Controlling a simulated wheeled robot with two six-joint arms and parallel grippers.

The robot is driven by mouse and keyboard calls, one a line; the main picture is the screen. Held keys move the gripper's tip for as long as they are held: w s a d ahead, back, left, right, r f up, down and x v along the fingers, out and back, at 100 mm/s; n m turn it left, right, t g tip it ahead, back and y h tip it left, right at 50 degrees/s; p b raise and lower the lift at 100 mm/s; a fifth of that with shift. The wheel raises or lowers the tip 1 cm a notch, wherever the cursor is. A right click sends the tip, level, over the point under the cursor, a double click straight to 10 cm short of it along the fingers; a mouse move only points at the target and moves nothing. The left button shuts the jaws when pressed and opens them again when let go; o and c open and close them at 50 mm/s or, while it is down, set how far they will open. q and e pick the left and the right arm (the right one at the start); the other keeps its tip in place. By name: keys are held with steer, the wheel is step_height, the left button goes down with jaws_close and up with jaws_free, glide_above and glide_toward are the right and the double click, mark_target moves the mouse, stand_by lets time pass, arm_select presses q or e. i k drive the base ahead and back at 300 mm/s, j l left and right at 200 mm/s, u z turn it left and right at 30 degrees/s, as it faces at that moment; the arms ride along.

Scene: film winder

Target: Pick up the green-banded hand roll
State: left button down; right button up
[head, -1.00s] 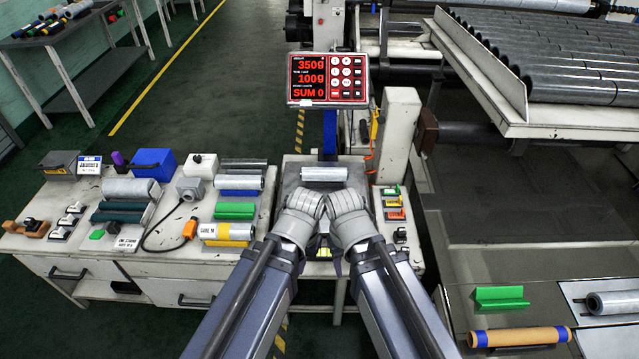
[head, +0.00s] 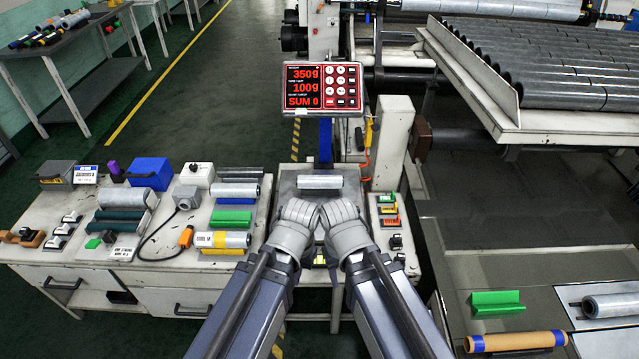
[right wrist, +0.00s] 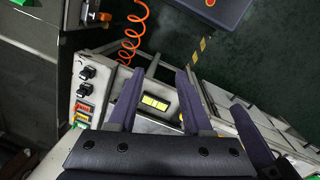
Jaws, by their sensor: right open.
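I cannot make out a green-banded hand roll for certain. Several dark rolls with coloured ends (head: 60,22) lie on the far-left table, too small to tell their bands well. My right gripper (right wrist: 162,82) is open and empty in the right wrist view, above the bench by a yellow-marked panel (right wrist: 155,103). In the head view my two grey wrists nearly touch in front of the scale, and their fingers are mostly hidden. My left gripper's jaws cannot be made out.
A silver roll (head: 320,182) lies on the scale plate below the red display (head: 323,88). The left bench holds several rolls, a green block (head: 231,218) and a blue box (head: 150,172). A brown roll with blue bands (head: 516,341) lies at lower right. The floor aisle is clear.

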mark_target(302, 182)
steer(key=i, duration=1)
